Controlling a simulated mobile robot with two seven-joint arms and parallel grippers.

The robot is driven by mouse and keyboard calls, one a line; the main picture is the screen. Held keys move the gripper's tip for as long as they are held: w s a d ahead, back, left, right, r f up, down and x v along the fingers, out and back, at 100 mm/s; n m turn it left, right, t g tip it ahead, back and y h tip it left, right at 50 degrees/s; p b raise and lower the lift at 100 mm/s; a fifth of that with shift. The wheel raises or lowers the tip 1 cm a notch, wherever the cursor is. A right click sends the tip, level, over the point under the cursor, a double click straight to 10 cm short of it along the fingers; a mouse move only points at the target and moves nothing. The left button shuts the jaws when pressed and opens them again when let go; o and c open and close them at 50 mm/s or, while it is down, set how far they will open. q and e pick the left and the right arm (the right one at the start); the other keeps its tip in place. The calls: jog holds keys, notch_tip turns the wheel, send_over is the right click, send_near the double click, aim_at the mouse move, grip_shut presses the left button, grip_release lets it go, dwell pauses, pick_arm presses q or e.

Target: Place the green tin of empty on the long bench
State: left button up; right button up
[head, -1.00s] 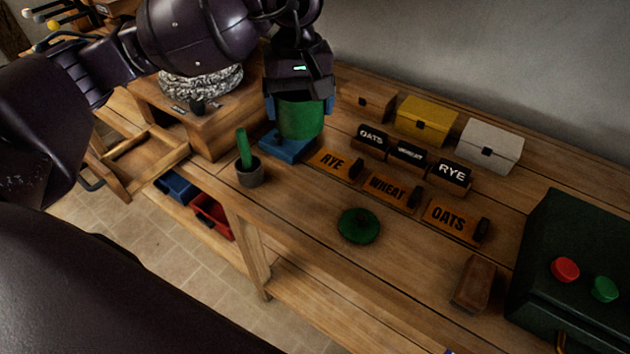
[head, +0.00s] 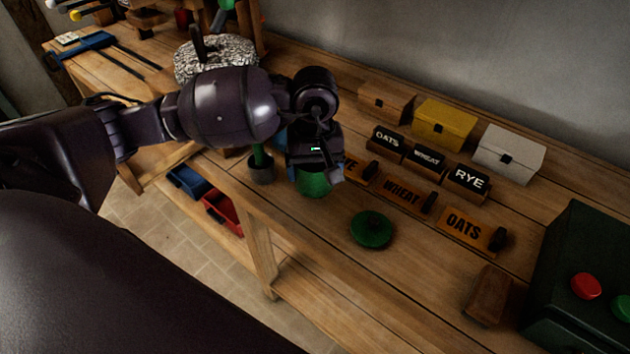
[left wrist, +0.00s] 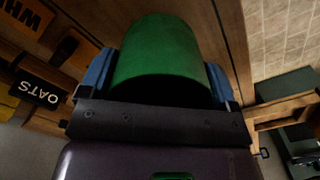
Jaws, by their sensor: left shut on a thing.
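My left gripper (head: 314,176) is shut on the green tin (head: 315,186). The gripper and wrist hide most of the tin in the head view. In the left wrist view the tin (left wrist: 165,50) fills the space between the two blue fingers, with dark shadow at its near end. The tin is over the long bench (head: 318,235), near its front edge and right of the grey pot. I cannot tell whether its base touches the wood. My right gripper is not in view.
A round green lid (head: 372,229) lies right of the tin. A grey pot (head: 262,170) with a green stick stands left. Behind are orange plates, including WHEAT (head: 404,194), black labels and small boxes. A wooden block (head: 489,295) and dark control box (head: 590,265) are at right.

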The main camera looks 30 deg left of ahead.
aim_at(315, 184)
pick_arm(q)
notch_tip(315, 184, down, 4)
jog(key=shift+r, duration=0.1)
jog(key=shift+f, duration=0.25)
jog(key=shift+f+b, duration=0.1)
jog(key=shift+b, duration=0.2)
jog(key=o, duration=1)
